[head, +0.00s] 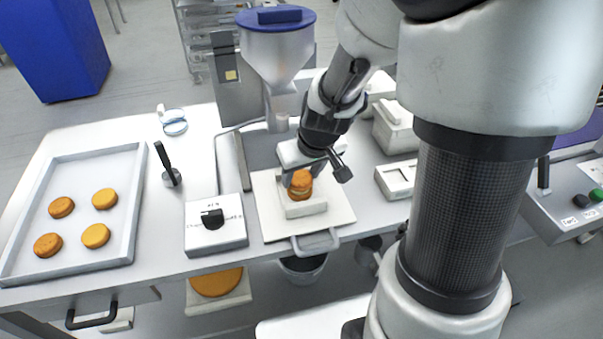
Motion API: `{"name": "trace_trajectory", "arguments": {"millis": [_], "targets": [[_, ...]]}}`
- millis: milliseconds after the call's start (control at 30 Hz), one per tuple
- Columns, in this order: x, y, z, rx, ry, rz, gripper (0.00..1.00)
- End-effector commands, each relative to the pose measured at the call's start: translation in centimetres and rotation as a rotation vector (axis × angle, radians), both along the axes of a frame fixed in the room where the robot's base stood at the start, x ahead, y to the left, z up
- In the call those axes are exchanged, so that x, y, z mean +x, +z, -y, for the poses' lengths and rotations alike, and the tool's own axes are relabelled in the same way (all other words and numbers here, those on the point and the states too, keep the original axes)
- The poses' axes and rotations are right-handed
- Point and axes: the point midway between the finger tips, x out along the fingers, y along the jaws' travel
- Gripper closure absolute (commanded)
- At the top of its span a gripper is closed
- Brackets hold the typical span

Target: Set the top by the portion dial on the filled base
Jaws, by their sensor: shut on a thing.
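An orange-brown round top (301,179) is in my gripper (303,177), which is shut on it. The top is over the base (299,193) on a raised white block (304,209), below the hopper's nozzle. A thin paler band shows between the two rounds; whether the top touches the filling or hovers just above it I cannot tell. The gripper fingers partly hide the rounds. The portion dial (212,219) is a black knob on a white box (216,238) to the left of the block's plate. No loose round lies beside the dial.
A grey tray (137,215) with several orange rounds (104,199) lies at the left. A blue-lidded hopper (276,50) stands behind the white plate (268,222). A black-handled tool (168,166) stands between tray and dial. White boxes (397,180) are at the right.

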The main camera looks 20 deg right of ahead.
Motion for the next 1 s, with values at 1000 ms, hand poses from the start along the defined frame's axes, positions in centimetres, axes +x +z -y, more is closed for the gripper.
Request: {"name": "trace_trajectory", "arguments": {"millis": [1000], "targets": [[0.0,-0.77,0.0,0.0,0.0,0.0,0.29]]}}
